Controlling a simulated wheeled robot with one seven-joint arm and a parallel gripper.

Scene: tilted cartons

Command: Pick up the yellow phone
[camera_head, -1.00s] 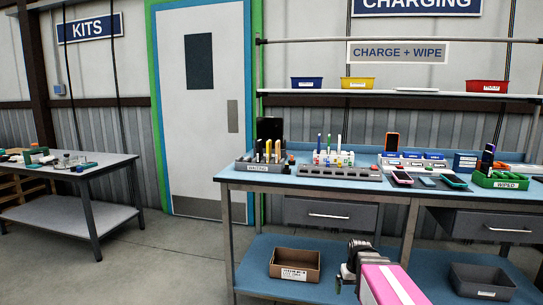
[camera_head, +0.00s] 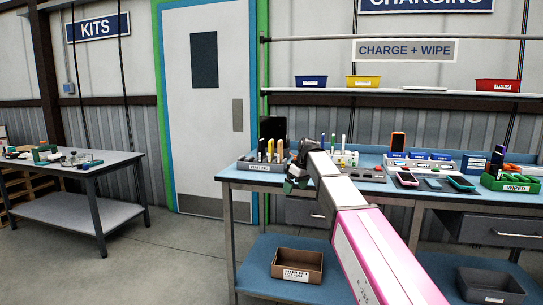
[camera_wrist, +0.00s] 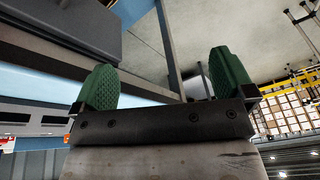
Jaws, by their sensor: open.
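Several upright slim items stand in a rack with a white label at the left end of the blue bench (camera_head: 230,176). One of them, a yellow one (camera_head: 270,149), looks like the yellow phone, but it is too small to be sure. My gripper (camera_head: 290,185) is at the bench's front edge, just right of and in front of that rack. In the wrist view my gripper (camera_wrist: 165,80) shows two green pads spread apart with nothing between them. No yellow phone shows in the wrist view.
Several phones lie flat on the bench, one with a pink edge (camera_head: 407,179). A green bin (camera_head: 512,182) is at the right. A brown carton (camera_head: 297,266) and a grey bin (camera_head: 490,285) sit on the lower shelf.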

